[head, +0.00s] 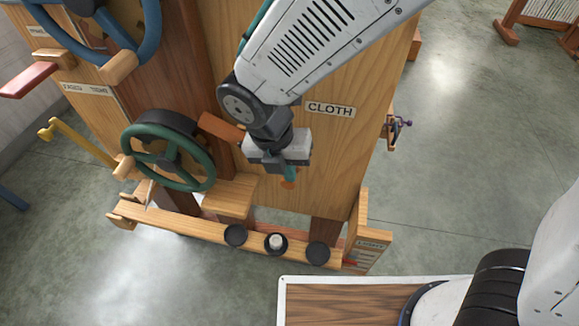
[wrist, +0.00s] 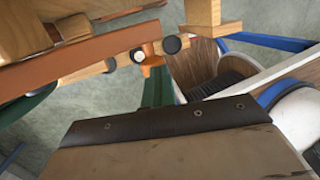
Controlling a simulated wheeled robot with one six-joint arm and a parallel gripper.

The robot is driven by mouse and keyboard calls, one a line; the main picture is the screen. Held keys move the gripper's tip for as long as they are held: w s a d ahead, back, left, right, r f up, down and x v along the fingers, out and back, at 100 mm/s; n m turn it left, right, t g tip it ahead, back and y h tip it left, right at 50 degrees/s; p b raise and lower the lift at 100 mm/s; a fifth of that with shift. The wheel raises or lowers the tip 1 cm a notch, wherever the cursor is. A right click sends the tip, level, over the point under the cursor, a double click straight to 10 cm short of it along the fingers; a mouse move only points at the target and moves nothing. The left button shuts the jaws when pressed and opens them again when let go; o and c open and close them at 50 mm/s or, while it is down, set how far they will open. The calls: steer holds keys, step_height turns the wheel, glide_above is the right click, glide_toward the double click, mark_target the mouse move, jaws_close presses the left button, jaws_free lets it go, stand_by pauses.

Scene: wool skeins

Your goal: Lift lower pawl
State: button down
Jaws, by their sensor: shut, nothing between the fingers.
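An orange-brown wooden bar (head: 218,128), which looks like the lower pawl, sticks out right of the green handwheel (head: 209,160). Its right end is hidden behind my wrist in the head view. An orange-brown bar (wrist: 75,60), likely the same one, runs diagonally across the upper left of the wrist view. My gripper (head: 288,182) points down in front of the cloth panel, right of and below the bar's visible part. Its teal fingers with orange tips (wrist: 152,68) are shut and empty. They look apart from the bar.
A blue handwheel (head: 150,30) and red bar (head: 25,80) are at upper left, a yellow lever (head: 75,143) at left. Below, a wooden rail (head: 195,227) carries black round pads (head: 318,252). A wooden ledge (head: 229,196) juts out left of my gripper. Open floor lies right.

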steer(key=shift+s+d+f, duration=0.15)
steer(key=shift+f, duration=0.15)
steer(key=shift+r, duration=0.1)
steer(key=d+v, duration=0.2)
steer(key=v, duration=0.8)
steer(key=shift+r, duration=0.25)
